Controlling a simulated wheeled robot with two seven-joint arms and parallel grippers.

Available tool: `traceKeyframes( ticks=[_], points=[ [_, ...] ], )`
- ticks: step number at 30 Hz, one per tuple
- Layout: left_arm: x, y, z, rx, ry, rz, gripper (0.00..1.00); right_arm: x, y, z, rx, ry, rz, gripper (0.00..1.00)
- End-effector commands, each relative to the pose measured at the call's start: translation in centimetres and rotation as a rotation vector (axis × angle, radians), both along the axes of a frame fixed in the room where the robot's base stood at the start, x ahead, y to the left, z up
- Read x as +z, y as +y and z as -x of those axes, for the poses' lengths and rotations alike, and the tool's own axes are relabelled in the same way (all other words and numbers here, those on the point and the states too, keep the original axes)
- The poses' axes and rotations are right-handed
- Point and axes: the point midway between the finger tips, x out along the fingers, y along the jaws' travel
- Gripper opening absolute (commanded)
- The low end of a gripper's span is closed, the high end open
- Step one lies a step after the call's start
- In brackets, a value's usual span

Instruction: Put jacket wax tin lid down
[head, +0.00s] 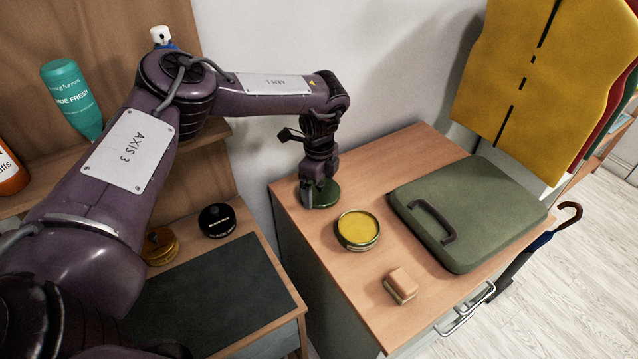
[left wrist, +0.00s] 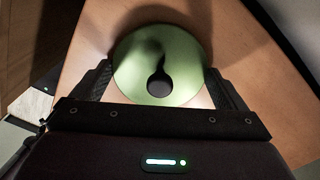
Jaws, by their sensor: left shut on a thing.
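The jacket wax tin (head: 358,230) stands open on the wooden chest top, with yellow wax showing inside its dark rim. The round green lid (head: 322,195) is at the back left corner of the chest top, to the left of and behind the tin. My left gripper (head: 319,180) points down and is shut on the lid. In the left wrist view the lid (left wrist: 160,62) sits between the two fingers, with a dark round knob or spot on its face. The lid looks at or very near the wood; I cannot tell whether it touches. My right gripper is not in view.
A green case (head: 470,215) with a dark handle lies on the right of the chest top. A small tan block (head: 401,285) lies near the front. A black tin (head: 217,220) and a yellow tin (head: 160,246) stand on the lower bench at left.

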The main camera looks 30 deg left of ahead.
Motion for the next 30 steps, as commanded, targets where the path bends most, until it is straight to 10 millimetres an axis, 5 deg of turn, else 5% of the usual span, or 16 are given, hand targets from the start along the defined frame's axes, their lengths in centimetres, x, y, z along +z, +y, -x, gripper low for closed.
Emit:
traceKeyframes(
  ticks=[3, 4, 5, 15, 30],
  points=[
    [-0.3, 0.0, 0.0, 0.0, 0.0, 0.001, 0.72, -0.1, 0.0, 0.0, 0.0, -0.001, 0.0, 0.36],
    [-0.3, 0.0, 0.0, 0.0, -0.001, 0.0, 0.95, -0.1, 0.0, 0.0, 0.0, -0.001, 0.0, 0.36],
    [-0.2, 0.0, 0.0, 0.0, -0.001, 0.0, 0.99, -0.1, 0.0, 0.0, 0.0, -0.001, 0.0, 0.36],
    [0.5, 0.0, -0.1, 0.001, -0.002, 0.001, 1.0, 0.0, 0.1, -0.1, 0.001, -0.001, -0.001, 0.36],
    [10.0, 0.0, -0.1, 0.0, -0.004, 0.001, 1.0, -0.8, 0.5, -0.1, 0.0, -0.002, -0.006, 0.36]
  ],
)
